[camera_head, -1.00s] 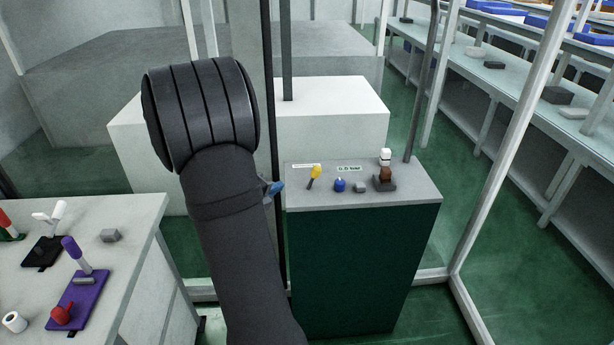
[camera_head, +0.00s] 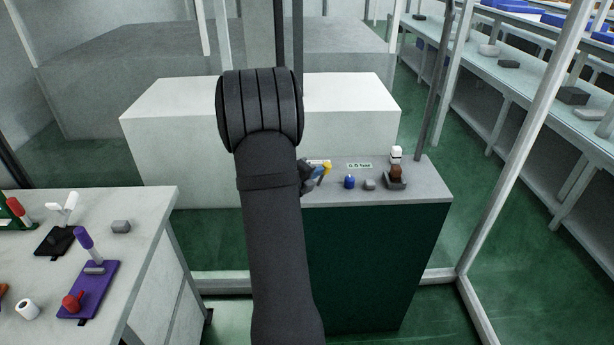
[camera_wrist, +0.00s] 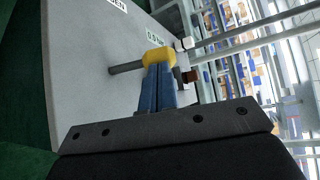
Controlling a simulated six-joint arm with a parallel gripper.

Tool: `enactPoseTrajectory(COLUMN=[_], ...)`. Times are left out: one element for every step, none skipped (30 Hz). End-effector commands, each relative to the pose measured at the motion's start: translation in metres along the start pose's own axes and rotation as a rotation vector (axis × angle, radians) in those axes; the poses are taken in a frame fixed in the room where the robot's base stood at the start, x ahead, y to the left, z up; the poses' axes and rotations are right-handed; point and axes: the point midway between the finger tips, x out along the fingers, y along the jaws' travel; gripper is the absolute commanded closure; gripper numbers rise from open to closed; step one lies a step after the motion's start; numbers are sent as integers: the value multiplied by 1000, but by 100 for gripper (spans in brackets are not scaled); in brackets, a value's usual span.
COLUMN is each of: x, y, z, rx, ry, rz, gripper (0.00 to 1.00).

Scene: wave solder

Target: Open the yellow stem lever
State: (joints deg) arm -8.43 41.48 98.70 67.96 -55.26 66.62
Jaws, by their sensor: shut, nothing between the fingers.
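The yellow stem lever (camera_head: 327,168) stands on the grey top of the green cabinet (camera_head: 437,187), partly hidden by my gripper (camera_head: 317,173). In the wrist view its yellow head (camera_wrist: 158,55) and dark grey stem (camera_wrist: 126,68) show just beyond the fingertips. My gripper (camera_wrist: 158,68) has its two blue fingers side by side and shut, with nothing between them. The fingertips overlap the lower edge of the yellow head in that view. I cannot tell whether they touch it.
Right of the lever on the cabinet are a blue knob (camera_head: 349,181), a small grey block (camera_head: 369,184) and a brown-and-white device (camera_head: 396,172). A bench (camera_head: 150,207) with other levers stands at the left. A white post (camera_head: 520,140) rises at the right.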

Motion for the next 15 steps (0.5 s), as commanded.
enactPoseTrajectory(x=[3,4,5,5,6,6,6,6,6,6,6,6,6,7,9], y=[0,0,0,0,0,0,0,0,0,0,0,0,0,0,-1], z=[0,0,0,0,0,0,0,0,0,0,0,0,0,0,-1], rx=[0,0,0,0,0,0,0,0,0,0,0,0,0,0,0], ry=[1,0,0,0,0,0,0,0,0,0,0,0,0,0,1], rz=[0,0,0,0,0,0,0,0,0,0,0,0,0,0,-1], gripper=[100,100,100,100,100,100,100,100,100,100,100,100,100,100,100])
